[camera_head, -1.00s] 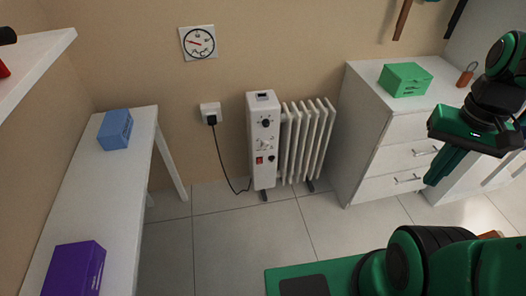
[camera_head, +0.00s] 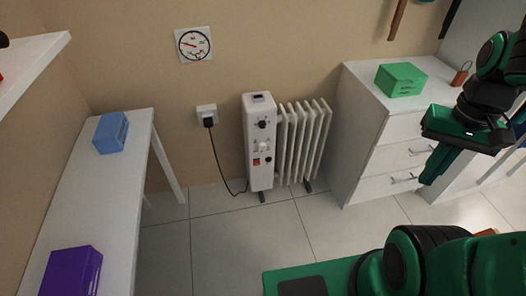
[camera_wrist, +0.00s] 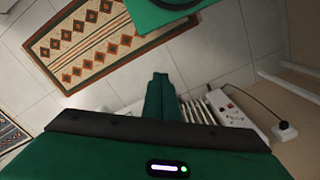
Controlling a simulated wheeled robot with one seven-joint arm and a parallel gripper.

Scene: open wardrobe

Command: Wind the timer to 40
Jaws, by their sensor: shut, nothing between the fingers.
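A white oil heater (camera_head: 259,180) stands on the floor against the wall. Its front panel carries a dark upper knob (camera_head: 263,125), a pale dial (camera_head: 263,146), a red switch (camera_head: 256,161) and a small black knob (camera_head: 268,160). Which of these is the timer, and its setting, are too small to read. My gripper (camera_head: 428,182) is shut and empty, pointing down in front of the white drawers, well right of the heater. In the wrist view my shut gripper (camera_wrist: 160,77) shows with the heater (camera_wrist: 232,108) to its right.
A round gauge (camera_head: 194,44) hangs on the wall. A black cord runs from the heater to a wall socket (camera_head: 206,112). A white bench (camera_head: 105,190) is at left, a drawer unit (camera_head: 365,110) at right. Tiled floor before the heater is clear.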

